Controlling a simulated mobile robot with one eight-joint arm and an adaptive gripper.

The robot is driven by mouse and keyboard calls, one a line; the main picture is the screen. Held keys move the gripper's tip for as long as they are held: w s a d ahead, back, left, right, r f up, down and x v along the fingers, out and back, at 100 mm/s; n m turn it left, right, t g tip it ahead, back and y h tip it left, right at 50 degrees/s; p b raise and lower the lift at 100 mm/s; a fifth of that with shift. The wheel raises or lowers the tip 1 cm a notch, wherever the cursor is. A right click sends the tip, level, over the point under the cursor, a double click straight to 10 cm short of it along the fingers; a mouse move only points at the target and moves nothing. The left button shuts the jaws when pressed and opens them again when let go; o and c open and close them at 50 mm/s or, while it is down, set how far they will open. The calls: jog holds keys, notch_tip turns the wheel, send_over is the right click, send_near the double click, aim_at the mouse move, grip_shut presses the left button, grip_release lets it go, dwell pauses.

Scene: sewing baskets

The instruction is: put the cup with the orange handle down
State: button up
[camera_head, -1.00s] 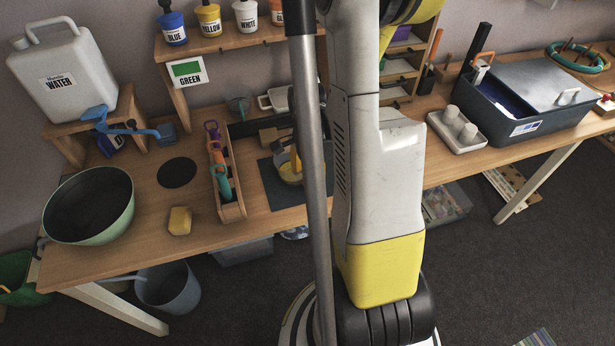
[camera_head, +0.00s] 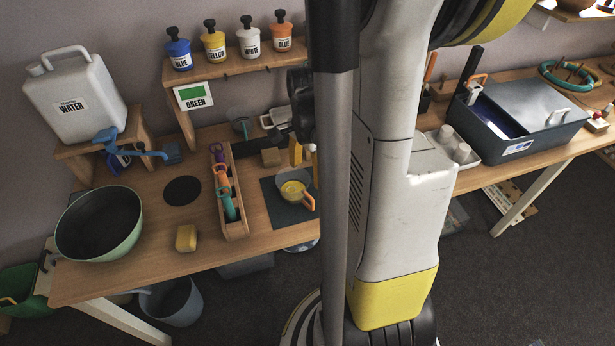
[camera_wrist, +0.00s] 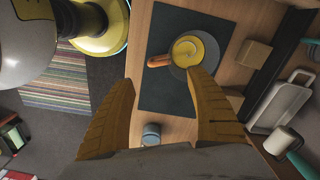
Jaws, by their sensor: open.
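The cup with the orange handle (camera_head: 292,189) stands upright on a dark mat (camera_head: 284,214) on the wooden bench. Its inside looks yellow; I cannot tell if that is paint. In the wrist view the cup (camera_wrist: 187,48) shows from above with a grey round rim or plate around it, and its orange handle (camera_wrist: 159,61) points left. My gripper (camera_wrist: 160,80) is open and empty, its two yellow fingers apart, with the handle between and beyond their tips. In the head view my gripper (camera_head: 303,152) is just behind the cup, partly hidden by my column.
A wooden tray (camera_head: 236,230) with coloured tools lies left of the mat. A yellow sponge (camera_head: 186,238) and a green bowl (camera_head: 99,224) are farther left. A wooden block (camera_head: 271,157) stands behind the mat. A blue-grey bin (camera_head: 520,125) is at right.

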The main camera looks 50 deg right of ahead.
jog(key=a+r+n+t, duration=0.3)
jog(key=a+r+n, duration=0.4)
jog(key=a+n, duration=0.3)
jog(key=w+a+r+n+t, duration=0.1)
jog(key=a+r+n+t, duration=0.3)
jog(key=a+r+n, duration=0.4)
jog(key=a+n, duration=0.1)
jog(key=a, duration=0.5)
jog(key=shift+n, duration=0.4)
jog(key=shift+w, duration=0.1)
